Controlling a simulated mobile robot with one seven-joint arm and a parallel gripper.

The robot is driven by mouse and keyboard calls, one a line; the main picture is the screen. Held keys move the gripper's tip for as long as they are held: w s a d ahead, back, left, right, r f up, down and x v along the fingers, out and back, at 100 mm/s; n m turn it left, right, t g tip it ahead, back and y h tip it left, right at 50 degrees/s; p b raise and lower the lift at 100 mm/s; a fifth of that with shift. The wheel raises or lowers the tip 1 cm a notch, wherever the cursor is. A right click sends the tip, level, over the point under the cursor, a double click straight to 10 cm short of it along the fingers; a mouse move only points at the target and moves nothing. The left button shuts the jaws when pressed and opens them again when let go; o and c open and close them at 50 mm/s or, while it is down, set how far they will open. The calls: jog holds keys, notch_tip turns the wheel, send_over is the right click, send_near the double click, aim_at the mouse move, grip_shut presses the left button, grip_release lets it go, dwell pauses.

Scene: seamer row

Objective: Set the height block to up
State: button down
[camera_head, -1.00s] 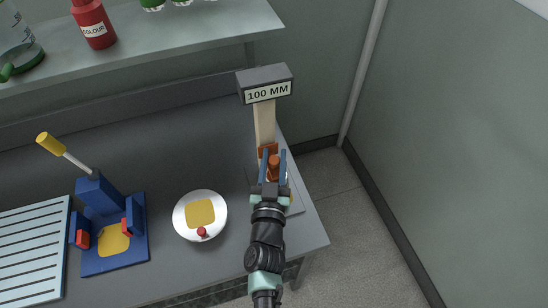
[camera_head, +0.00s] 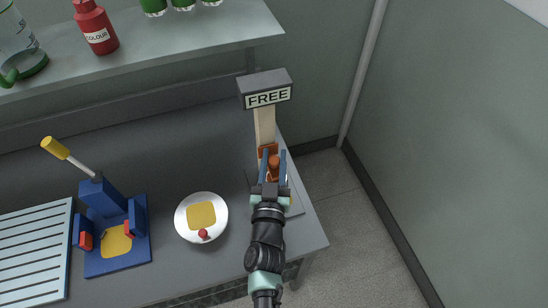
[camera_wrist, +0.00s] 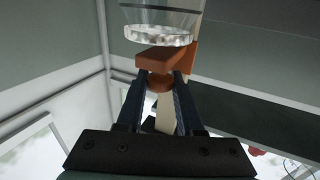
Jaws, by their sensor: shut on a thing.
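The height block (camera_head: 268,150) is an orange block on a cream upright post (camera_head: 264,125) at the right end of the bench. A dark sign (camera_head: 267,97) on top of the post reads "FREE". My gripper (camera_head: 274,158) reaches up to the block, with its blue fingers on either side of the block's round orange knob (camera_head: 273,166), and is shut on it. In the wrist view the orange block (camera_wrist: 165,58) shows just beyond the fingertips, with the knob (camera_wrist: 160,82) between them. A clear round part (camera_wrist: 158,32) is above the block there.
A white dish (camera_head: 183,222) with a yellow pad and red knob stands left of my arm. Further left are a blue lever press (camera_head: 105,267) and a slatted rack (camera_head: 30,255). A shelf (camera_head: 150,62) with bottles runs behind. Floor is clear at right.

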aim_at(274, 163)
notch_tip(274, 163, up, 10)
jog(key=p, duration=0.9)
jog(key=shift+f, duration=0.25)
jog(key=shift+w+f, duration=0.1)
jog(key=c, duration=0.5)
grip_release()
jog(key=shift+c, duration=0.2)
jog(key=shift+s+f, duration=0.1)
jog(key=shift+s, duration=0.45)
jog(key=s+a+b, duration=0.1)
jog(key=s+b, duration=0.1)
jog(key=s, duration=1)
